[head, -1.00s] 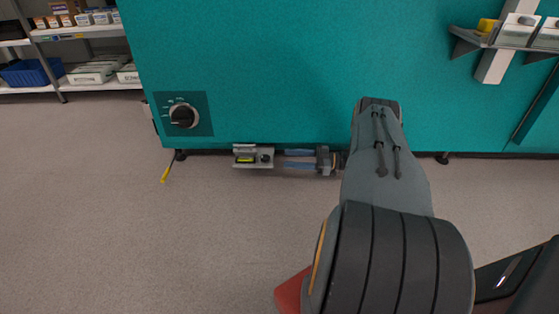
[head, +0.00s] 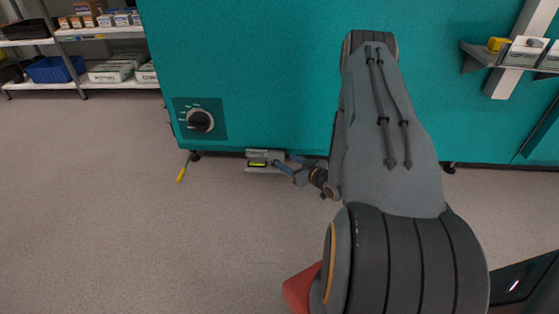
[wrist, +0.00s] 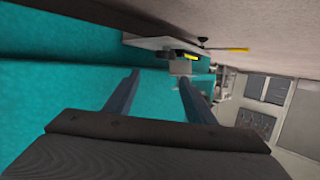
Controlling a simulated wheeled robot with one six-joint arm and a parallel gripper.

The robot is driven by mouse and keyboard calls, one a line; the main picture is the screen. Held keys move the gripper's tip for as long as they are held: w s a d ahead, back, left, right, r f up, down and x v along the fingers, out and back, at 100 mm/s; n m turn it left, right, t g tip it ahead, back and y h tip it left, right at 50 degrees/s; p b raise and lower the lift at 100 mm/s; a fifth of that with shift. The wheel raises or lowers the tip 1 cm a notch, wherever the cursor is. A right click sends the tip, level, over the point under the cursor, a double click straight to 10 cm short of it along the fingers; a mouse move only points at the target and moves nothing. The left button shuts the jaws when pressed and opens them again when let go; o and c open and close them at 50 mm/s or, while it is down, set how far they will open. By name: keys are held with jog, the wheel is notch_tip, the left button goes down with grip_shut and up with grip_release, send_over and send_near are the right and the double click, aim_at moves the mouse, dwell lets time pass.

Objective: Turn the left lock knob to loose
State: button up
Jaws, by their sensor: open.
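A small pale bracket (head: 252,168) with a yellow-green level vial (head: 258,162) sits at the lower edge of the teal cabinet. A small dark knob, probably the lock knob, shows on the bracket in the wrist view (wrist: 173,55); in the head view my gripper makes it hard to see. My gripper (head: 281,162) is open and empty, its fingers pointing left toward the bracket's right side. In the wrist view the two fingertips (wrist: 158,75) are apart, with the bracket beyond them. I cannot tell any contact or the knob's setting.
A large black dial (head: 200,120) is on a dark panel at the cabinet's lower left. A yellow-tipped lever (head: 182,171) reaches down near the cabinet foot. A shelf rack (head: 110,86) stands at back left. The floor in front is clear.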

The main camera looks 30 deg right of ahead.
jog(key=shift+m+g+h, duration=0.5)
jog(key=shift+g+h, duration=0.2)
jog(key=shift+h, duration=0.1)
jog(key=w+f+b, duration=0.1)
jog(key=w+a+f+b, duration=0.1)
jog(key=w+f+b, duration=0.1)
jog(key=w, duration=0.1)
jog(key=shift+a+f, duration=0.2)
jog(key=shift+a, duration=0.1)
jog(key=c, duration=1)
jog(key=shift+c, duration=0.2)
